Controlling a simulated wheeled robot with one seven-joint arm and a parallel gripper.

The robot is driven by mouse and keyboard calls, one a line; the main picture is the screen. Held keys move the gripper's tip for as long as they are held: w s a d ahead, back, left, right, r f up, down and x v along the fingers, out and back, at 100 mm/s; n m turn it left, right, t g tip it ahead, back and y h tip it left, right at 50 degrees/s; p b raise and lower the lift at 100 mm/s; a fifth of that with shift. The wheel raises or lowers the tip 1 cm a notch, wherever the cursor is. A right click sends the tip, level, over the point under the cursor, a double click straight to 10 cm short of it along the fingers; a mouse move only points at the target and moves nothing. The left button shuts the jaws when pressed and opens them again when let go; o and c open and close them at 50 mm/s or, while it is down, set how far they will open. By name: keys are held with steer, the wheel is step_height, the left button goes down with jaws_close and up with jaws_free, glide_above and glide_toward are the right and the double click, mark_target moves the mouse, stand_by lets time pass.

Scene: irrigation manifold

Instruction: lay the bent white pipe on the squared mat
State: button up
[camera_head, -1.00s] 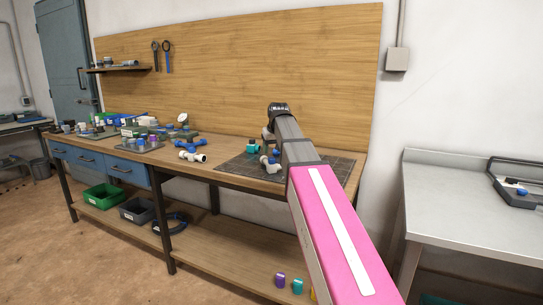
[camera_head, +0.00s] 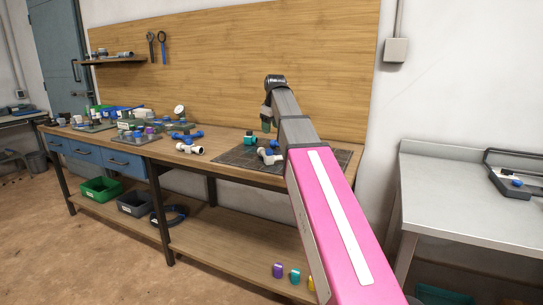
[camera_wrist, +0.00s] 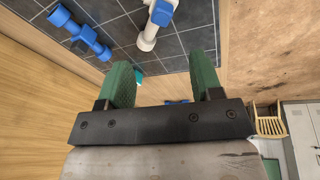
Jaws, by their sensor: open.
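The bent white pipe (camera_head: 266,156) lies on the dark squared mat (camera_head: 236,155), with a blue part close against it. In the wrist view the white pipe (camera_wrist: 150,36) rests on the mat (camera_wrist: 188,42), with blue at its upper end. My gripper (camera_head: 267,125) is above the mat. In the wrist view its two green fingers (camera_wrist: 162,72) are spread apart with nothing held between them, and the pipe is beyond them.
A teal fitting (camera_head: 250,138) stands at the mat's back. Another white fitting (camera_head: 190,148) and a blue fitting (camera_head: 187,135) lie on the bench left of the mat. Trays of parts (camera_head: 137,137) fill the bench's left. A grey table (camera_head: 455,205) stands at right.

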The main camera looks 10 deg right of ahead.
steer(key=w+n+g, duration=0.2)
steer(key=n, duration=0.9)
glide_above(271, 150)
steer(key=shift+g+h, duration=0.3)
steer(key=shift+g, duration=0.1)
steer(key=f, duration=0.5)
steer(key=shift+w+a+f, duration=0.15)
steer(key=shift+w+f, duration=0.1)
steer(key=shift+f, duration=0.1)
steer(key=shift+w+d+f, duration=0.15)
steer(key=shift+f, duration=1.3)
steer(key=shift+w+d+f, duration=0.1)
steer(key=shift+w+f, duration=0.05)
steer(key=shift+f, duration=1.3)
jaws_close()
